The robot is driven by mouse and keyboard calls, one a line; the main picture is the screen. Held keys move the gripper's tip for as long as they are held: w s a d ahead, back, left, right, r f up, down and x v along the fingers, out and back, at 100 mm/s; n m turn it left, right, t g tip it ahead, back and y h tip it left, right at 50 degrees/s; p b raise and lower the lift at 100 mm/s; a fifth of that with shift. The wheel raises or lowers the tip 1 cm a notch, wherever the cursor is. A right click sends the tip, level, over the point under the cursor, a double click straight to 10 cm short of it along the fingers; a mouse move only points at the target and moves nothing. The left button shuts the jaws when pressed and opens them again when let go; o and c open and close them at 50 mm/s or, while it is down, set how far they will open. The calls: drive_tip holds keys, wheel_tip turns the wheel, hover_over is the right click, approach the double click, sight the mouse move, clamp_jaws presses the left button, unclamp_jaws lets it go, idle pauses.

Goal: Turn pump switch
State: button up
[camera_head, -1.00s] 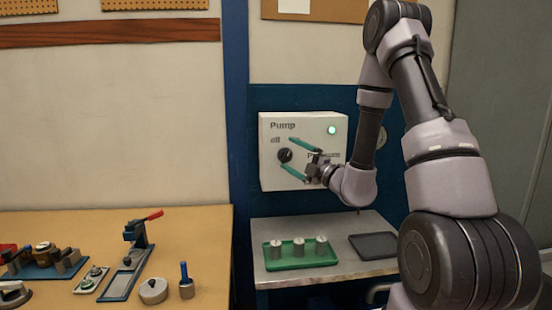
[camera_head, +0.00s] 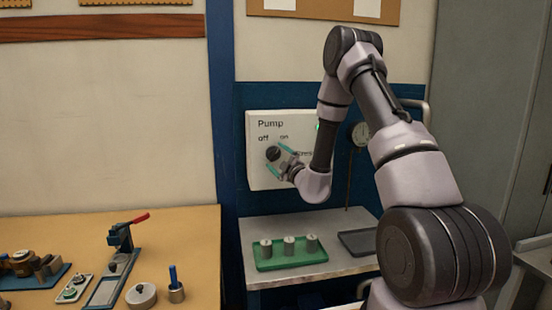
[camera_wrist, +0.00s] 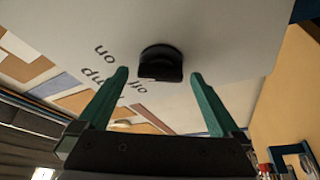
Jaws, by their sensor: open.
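The white pump box (camera_head: 255,175) is on the blue wall panel, with "Pump", "off" and "on" printed on its face. Its black round knob (camera_head: 273,154) is below the labels, and it also shows in the wrist view (camera_wrist: 160,62). My gripper (camera_head: 281,160) is at the knob, with its teal fingers open. In the wrist view my gripper (camera_wrist: 159,78) has one fingertip on each side of the knob, with gaps between. I cannot tell whether the tips reach past its front face. A green light (camera_head: 318,126) shows beside my arm, which hides part of the box.
Below the box, a metal table (camera_head: 257,277) holds a green tray (camera_head: 263,265) with metal cylinders and a dark tray (camera_head: 357,243). A round gauge (camera_head: 361,134) is right of the box. A wooden bench (camera_head: 190,225) with tools stands at left.

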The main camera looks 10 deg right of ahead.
drive_tip(key=shift+w+a, duration=0.1)
drive_tip(key=shift+w, duration=0.2)
drive_tip(key=c, duration=1.3)
drive_tip(key=n+g, duration=0.1)
drive_tip(key=n, duration=0.2)
drive_tip(key=n+g, duration=0.1)
drive_tip(key=n, duration=0.2)
drive_tip(key=shift+r, duration=0.2)
drive_tip(key=n+g, duration=0.1)
drive_tip(key=n, duration=0.1)
drive_tip(key=n+g+h, duration=0.1)
drive_tip(key=n, duration=0.2)
drive_tip(key=shift+h, duration=0.3)
